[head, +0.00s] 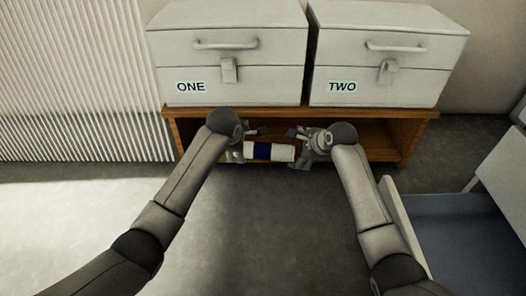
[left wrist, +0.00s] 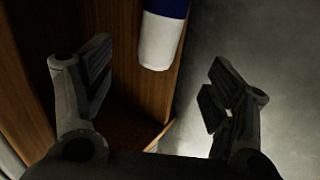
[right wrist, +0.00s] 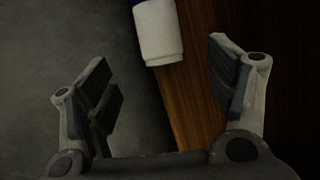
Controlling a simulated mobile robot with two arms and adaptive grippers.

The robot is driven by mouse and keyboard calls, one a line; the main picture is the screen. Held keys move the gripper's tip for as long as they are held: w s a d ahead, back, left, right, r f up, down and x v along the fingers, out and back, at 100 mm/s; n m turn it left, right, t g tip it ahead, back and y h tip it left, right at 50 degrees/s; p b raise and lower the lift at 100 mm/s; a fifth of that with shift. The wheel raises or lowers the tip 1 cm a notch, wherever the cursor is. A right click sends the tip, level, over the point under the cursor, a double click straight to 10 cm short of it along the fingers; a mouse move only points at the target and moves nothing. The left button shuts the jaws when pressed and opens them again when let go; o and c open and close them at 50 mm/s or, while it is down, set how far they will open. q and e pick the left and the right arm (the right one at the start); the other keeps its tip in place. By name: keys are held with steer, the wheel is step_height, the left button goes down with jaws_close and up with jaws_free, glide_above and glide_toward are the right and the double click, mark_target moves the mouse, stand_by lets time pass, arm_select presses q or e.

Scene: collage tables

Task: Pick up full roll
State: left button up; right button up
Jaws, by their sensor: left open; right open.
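A white roll with a dark blue band (head: 262,151) lies on its side at the front edge of the wooden shelf unit. Its one end shows at the top of the left wrist view (left wrist: 160,40), and its other end at the top of the right wrist view (right wrist: 158,32). My left gripper (head: 246,142) is open at the roll's left end. My right gripper (head: 296,148) is open at the roll's right end. In both wrist views the roll's end lies beyond the open fingers, and nothing is held.
Two white lidded boxes, labelled ONE (head: 192,87) and TWO (head: 342,87), stand on top of the wooden shelf unit (head: 420,114). An open drawer (head: 455,230) juts out at the right. The grey floor in front is clear. A ribbed white panel (head: 75,80) is at the left.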

mark_target(257, 150)
arm_select(q)
steer(key=shift+x, duration=5.4)
arm_select(e)
steer(key=shift+x, duration=5.4)
arm_select(q)
steer(key=c, duration=1.2)
arm_select(e)
steer(key=c, duration=1.2)
arm_select(q)
steer(key=shift+c, duration=0.2)
arm_select(e)
steer(key=shift+c, duration=0.2)
